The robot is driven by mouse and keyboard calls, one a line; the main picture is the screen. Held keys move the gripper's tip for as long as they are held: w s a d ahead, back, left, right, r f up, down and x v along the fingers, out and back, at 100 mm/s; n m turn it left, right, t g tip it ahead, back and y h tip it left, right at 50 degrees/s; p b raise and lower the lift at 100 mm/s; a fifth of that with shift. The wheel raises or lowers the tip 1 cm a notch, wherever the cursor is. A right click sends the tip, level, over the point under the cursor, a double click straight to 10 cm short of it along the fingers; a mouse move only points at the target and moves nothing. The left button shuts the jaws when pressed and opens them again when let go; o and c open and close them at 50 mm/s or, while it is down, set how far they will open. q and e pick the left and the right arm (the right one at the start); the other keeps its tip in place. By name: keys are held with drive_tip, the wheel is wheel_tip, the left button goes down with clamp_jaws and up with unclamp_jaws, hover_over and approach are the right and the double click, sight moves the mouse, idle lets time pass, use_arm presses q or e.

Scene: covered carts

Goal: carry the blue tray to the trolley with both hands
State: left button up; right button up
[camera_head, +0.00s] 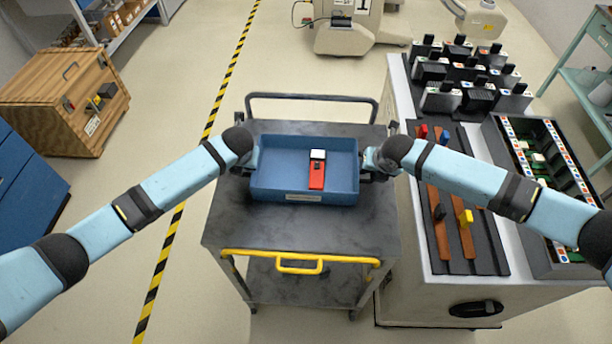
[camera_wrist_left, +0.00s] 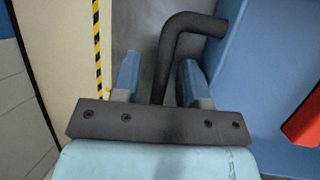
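The blue tray (camera_head: 277,189) is over the dark grey top of the trolley (camera_head: 300,232) and looks to rest on it. It also shows in the left wrist view (camera_wrist_left: 262,90). My left gripper (camera_head: 248,158) is at its left side. In the left wrist view the open fingers (camera_wrist_left: 158,80) stand on both sides of the tray's black bent handle (camera_wrist_left: 168,55), with a gap visible to one finger. My right gripper (camera_head: 368,160) is at the tray's right side; its fingers are too small and hidden to read.
A red item (camera_head: 317,176) with a white block (camera_head: 318,155) lies in the tray. A bench with black devices (camera_head: 440,245) stands close at the trolley's right. The trolley has a yellow handle (camera_head: 300,258) in front. A wooden crate (camera_head: 60,100) stands left; the floor between is clear.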

use_arm(q)
drive_tip(key=v, duration=1.2)
use_arm(e)
drive_tip(key=v, duration=1.2)
drive_tip(key=shift+a, duration=0.1)
